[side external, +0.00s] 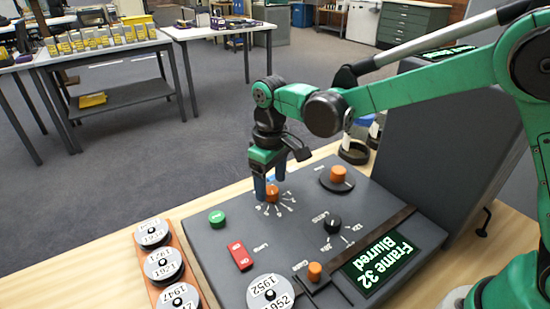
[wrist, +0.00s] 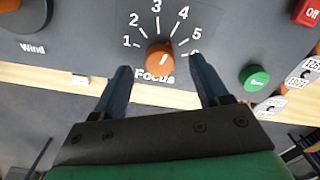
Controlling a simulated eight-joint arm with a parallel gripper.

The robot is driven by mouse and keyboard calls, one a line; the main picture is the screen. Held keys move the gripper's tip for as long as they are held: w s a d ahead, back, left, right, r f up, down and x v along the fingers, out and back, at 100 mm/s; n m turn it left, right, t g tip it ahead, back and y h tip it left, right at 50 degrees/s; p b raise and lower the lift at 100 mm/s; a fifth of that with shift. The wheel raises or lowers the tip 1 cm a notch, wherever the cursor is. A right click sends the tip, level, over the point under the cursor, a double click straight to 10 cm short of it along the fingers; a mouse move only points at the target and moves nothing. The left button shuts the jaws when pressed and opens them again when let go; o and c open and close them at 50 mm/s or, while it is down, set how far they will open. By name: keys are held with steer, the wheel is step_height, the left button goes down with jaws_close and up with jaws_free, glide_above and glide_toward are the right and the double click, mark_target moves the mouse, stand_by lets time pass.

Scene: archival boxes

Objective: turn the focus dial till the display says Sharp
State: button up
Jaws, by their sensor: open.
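The orange focus dial (side external: 271,192) sits on the grey machine panel (side external: 215,265). In the wrist view the focus dial (wrist: 158,54) has a scale above it, with 1 to 5 readable and the last number partly hidden by the right finger. My gripper (side external: 266,190) points down at the dial; in the wrist view my gripper (wrist: 160,68) is open, one finger either side of the dial with gaps showing. The display (side external: 382,262) reads "Frame 32 Blurred".
Nearby are an orange-topped wind knob (side external: 338,176), a black knob (side external: 332,222), a small orange knob (side external: 314,271), a green button (side external: 217,218) and a red switch (side external: 239,254). Another reel (side external: 270,294) lies on the panel.

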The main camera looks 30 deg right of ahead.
mark_target(272, 190)
steer(key=shift+r, duration=2.15)
steer(key=shift+s+d+r, duration=0.2)
steer(key=shift+d+r, duration=0.05)
steer(key=shift+d, duration=0.05)
steer(key=s+d+r+m+t, duration=0.2)
steer(key=s+d+m+t, duration=0.2)
steer(key=s+d+t, duration=0.3)
steer(key=s+d, duration=0.2)
steer(key=s, duration=0.2)
steer(key=shift+d, duration=0.2)
steer(key=shift+r, duration=0.1)
